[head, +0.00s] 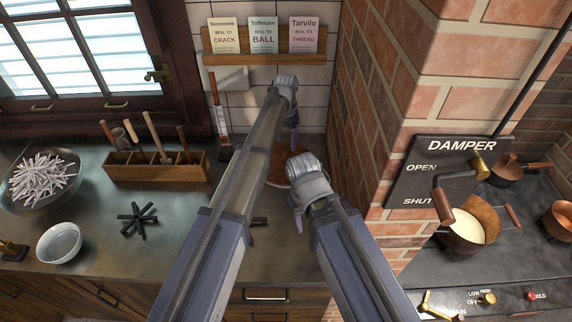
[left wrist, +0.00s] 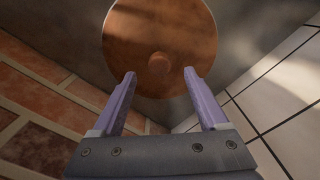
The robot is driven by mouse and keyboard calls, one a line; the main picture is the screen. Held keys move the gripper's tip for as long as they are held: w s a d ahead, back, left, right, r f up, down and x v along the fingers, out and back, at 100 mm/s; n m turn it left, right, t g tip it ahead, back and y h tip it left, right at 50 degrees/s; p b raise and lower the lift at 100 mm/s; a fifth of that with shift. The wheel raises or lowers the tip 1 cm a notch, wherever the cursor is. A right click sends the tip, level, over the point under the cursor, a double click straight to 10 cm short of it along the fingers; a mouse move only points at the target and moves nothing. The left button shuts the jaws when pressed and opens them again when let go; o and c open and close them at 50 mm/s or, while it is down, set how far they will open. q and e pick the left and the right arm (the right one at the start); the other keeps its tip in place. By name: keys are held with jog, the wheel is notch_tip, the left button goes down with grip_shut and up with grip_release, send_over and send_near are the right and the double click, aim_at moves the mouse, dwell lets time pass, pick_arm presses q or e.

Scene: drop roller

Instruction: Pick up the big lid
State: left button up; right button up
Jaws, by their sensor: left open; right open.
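The big lid is a round reddish-brown disc (left wrist: 183,35) with a round knob (left wrist: 158,63) at its middle, seen in the left wrist view. In the head view a brown part of it (head: 279,169) shows on the counter in the corner by the brick pillar, mostly hidden by my arms. My left gripper (head: 293,137) is open and empty above the lid. In the left wrist view its fingers (left wrist: 159,73) stand on both sides of the knob's direction; contact cannot be told. My right gripper (head: 298,217) is open and empty, lower and nearer.
The brick pillar (head: 390,110) stands close right of my grippers. A tiled wall is behind, with a shelf of cards (head: 263,58). A wooden tool rack (head: 155,165), a black trivet (head: 137,219) and bowls (head: 59,242) are on the left counter. A stove with pans (head: 467,225) is right.

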aim_at(286, 149)
pick_arm(q)
notch_tip(286, 149, down, 4)
jog(key=b, duration=0.3)
jog(key=shift+r, duration=0.1)
jog(key=shift+c, duration=0.4)
grip_shut()
dwell(0.8)
